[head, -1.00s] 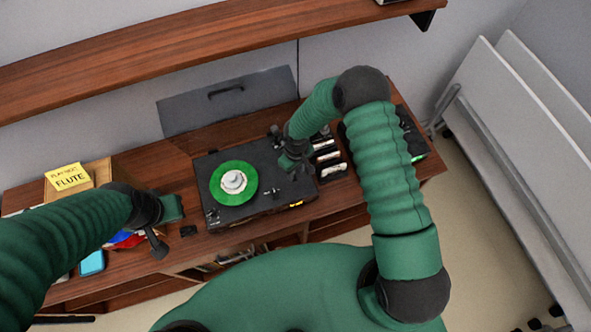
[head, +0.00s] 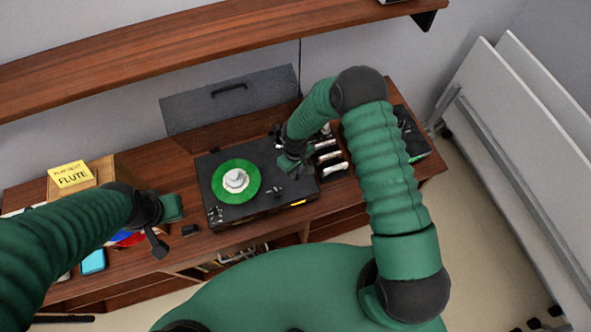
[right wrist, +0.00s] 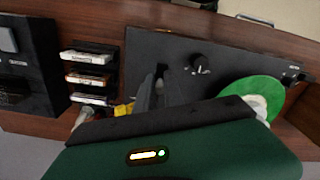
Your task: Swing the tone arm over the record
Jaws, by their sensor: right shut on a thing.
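The green record (head: 219,182) with a pale centre lies on the black turntable (head: 233,213). It also shows at the right of the right wrist view (right wrist: 272,85). My right gripper (head: 288,168) is over the turntable's right part, to the right of the record. In the right wrist view its dark fingers (right wrist: 160,82) are close together, shut on what seems to be the tone arm, which they mostly hide. My left gripper (head: 164,228) is above the cabinet top, left of the turntable and away from it; its jaw opening is not clear.
The turntable's lid (head: 232,99) stands raised behind it. Several small cases (head: 330,157) and a black device (head: 412,137) are to the right. A box with a yellow note (head: 71,175) is at the left. A wooden shelf (head: 200,45) hangs above.

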